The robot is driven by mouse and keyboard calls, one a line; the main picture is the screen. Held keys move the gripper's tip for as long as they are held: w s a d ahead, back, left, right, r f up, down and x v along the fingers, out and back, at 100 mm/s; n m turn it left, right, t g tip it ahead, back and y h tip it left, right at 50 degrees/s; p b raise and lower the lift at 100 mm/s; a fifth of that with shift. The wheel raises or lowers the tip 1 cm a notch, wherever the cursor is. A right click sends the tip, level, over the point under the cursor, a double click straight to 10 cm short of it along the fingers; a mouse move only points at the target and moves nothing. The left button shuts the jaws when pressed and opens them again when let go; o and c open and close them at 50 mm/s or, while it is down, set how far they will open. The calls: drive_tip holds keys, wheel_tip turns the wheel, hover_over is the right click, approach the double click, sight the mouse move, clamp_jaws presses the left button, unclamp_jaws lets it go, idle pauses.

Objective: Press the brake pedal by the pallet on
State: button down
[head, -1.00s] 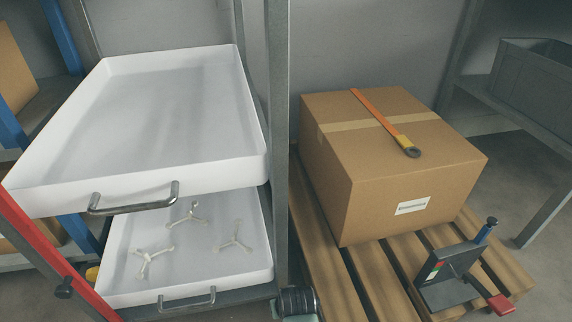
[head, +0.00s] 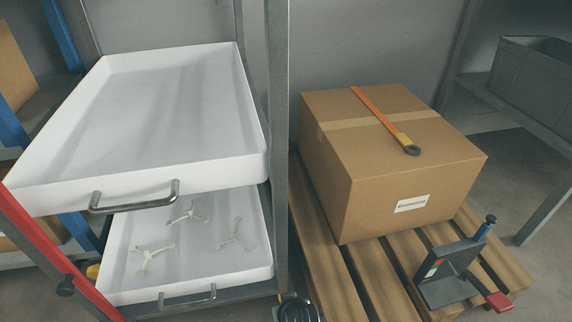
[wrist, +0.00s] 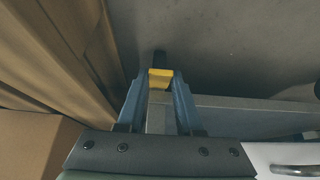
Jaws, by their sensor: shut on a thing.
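A yellow brake pedal (wrist: 161,78) with a dark end shows in the wrist view, low over the floor beside a grey frame bar (wrist: 235,115). My gripper (wrist: 161,88) has its two blue fingers drawn together on the yellow pedal. How far the pedal is tilted I cannot tell. In the head view the pedal and fingers are hidden; only a dark part of my arm shows at the bottom, between the rack and the pallet (head: 325,270). Another yellow piece (head: 93,271) shows at the rack's left side.
The rack holds an upper white tray (head: 150,110) and a lower one (head: 240,272) with three-armed pale parts. A cardboard box (head: 400,165) with an orange strap stands on the pallet. A grey bracket (head: 445,285) with a red tab sits at the pallet's front right.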

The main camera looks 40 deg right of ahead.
drive_tip(key=f+t+b, duration=0.1)
drive_tip(key=f+t+h+b, duration=0.1)
drive_tip(key=shift+s+a+t+h, duration=0.2)
drive_tip(key=shift+s+t+h, duration=0.1)
drive_tip(key=shift+s, duration=0.05)
drive_tip(key=shift+f+t+h+b, duration=0.45)
drive_tip(key=shift+t+b, duration=0.25)
drive_tip(key=shift+b, duration=0.4)
drive_tip(key=shift+t+h+b, duration=0.25)
drive_tip(key=shift+t+b, duration=0.15)
drive_tip(key=shift+b, duration=0.15)
drive_tip(key=c, duration=0.6)
unclamp_jaws()
drive_tip(key=shift+w, duration=0.1)
drive_tip(key=shift+o, duration=0.2)
drive_tip(key=shift+r, duration=0.1)
